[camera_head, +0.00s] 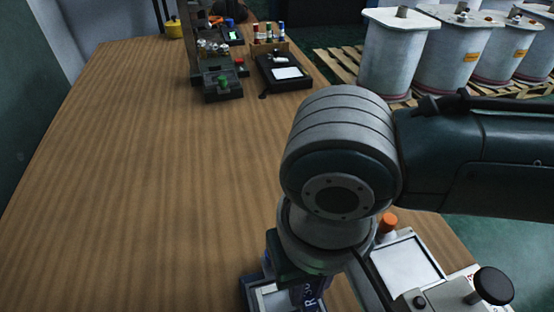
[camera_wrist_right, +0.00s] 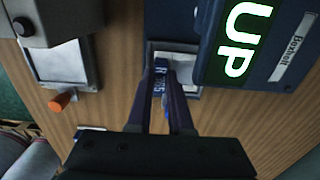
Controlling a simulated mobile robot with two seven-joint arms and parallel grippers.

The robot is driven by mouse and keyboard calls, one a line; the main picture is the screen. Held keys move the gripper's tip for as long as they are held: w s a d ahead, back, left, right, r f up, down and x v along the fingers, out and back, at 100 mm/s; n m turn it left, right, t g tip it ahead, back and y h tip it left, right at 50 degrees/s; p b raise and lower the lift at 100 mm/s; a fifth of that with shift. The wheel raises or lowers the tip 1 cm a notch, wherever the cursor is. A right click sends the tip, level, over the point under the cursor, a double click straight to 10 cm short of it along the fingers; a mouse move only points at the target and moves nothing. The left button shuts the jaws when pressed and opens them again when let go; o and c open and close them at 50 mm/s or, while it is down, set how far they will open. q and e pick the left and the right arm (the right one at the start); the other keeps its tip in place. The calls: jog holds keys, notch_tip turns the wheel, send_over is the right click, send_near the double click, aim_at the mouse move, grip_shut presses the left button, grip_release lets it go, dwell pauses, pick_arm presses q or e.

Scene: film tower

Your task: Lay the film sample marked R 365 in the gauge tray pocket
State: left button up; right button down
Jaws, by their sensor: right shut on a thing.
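My right gripper (camera_wrist_right: 166,78) is shut on a thin dark blue piece, the film sample (camera_wrist_right: 159,76). White characters on it start with R; the rest is hard to read. It looks held on edge between the fingers. Just beyond the fingertips is a pale recess in a frame, apparently the gauge tray pocket (camera_wrist_right: 185,47); I cannot tell whether the sample touches it. In the head view the tray (camera_head: 251,288) shows at the bottom edge, partly hidden by my right arm, with the gripper (camera_head: 305,289) over it. My left gripper is not in view.
Beside the tray is a dark blue device with a lit green UP display (camera_wrist_right: 243,42). A grey instrument with a white plate (camera_head: 405,264), orange knob (camera_head: 388,222) and black knob (camera_head: 493,285) stands to the right. Black apparatus (camera_head: 222,84) stands far back. The wooden table's left is clear.

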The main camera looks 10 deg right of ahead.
jog(key=shift+c, duration=0.9)
grip_release()
notch_tip(320, 180, up, 7)
jog(key=p, duration=0.8)
jog(key=shift+p, duration=0.4)
